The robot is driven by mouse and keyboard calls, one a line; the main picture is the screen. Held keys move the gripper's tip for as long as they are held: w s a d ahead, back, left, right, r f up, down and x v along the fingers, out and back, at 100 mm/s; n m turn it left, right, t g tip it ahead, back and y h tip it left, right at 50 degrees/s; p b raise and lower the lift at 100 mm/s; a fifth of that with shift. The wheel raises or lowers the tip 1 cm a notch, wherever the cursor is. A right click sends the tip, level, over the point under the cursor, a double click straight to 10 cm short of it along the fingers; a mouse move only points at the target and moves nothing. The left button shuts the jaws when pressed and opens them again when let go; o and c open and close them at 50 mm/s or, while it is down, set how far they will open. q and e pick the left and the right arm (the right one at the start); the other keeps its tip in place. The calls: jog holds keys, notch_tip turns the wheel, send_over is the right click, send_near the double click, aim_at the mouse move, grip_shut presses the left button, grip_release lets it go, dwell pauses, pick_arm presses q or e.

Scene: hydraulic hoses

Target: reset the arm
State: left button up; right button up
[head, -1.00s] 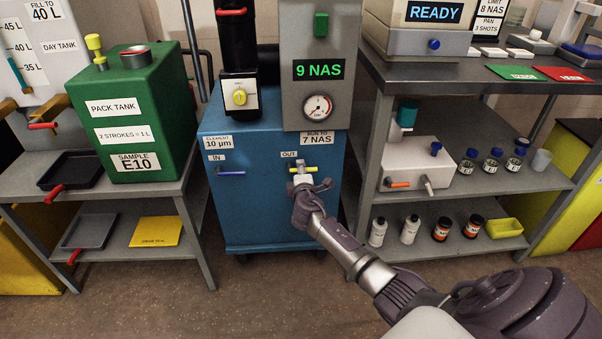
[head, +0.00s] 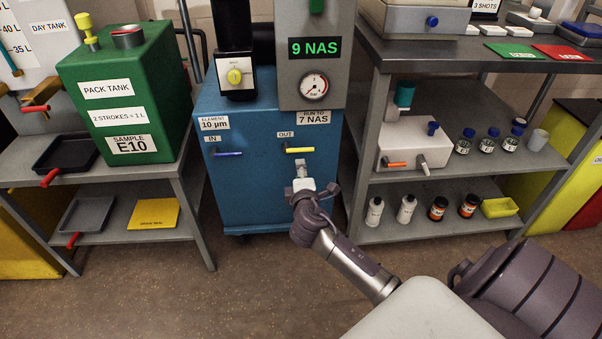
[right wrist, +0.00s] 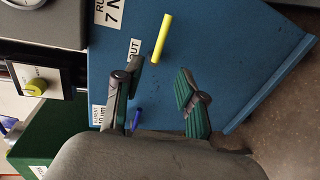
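My right arm reaches in from the lower right in the head view. Its gripper (head: 303,176) is just below and in front of the yellow OUT handle (head: 299,150) on the blue cart (head: 262,190). In the right wrist view the two fingers of this gripper (right wrist: 160,72) stand apart with nothing between them. The yellow handle (right wrist: 162,38) lies beyond the fingertips, apart from them. The blue IN handle (head: 228,154) sits to the left on the same cart face. My left gripper is not seen.
A shelf with a green pack tank (head: 118,95) stands left of the cart. A grey shelf (head: 470,165) with bottles and a white unit (head: 412,145) stands to the right. The floor (head: 240,290) in front is clear.

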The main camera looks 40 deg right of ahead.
dwell(0.4)
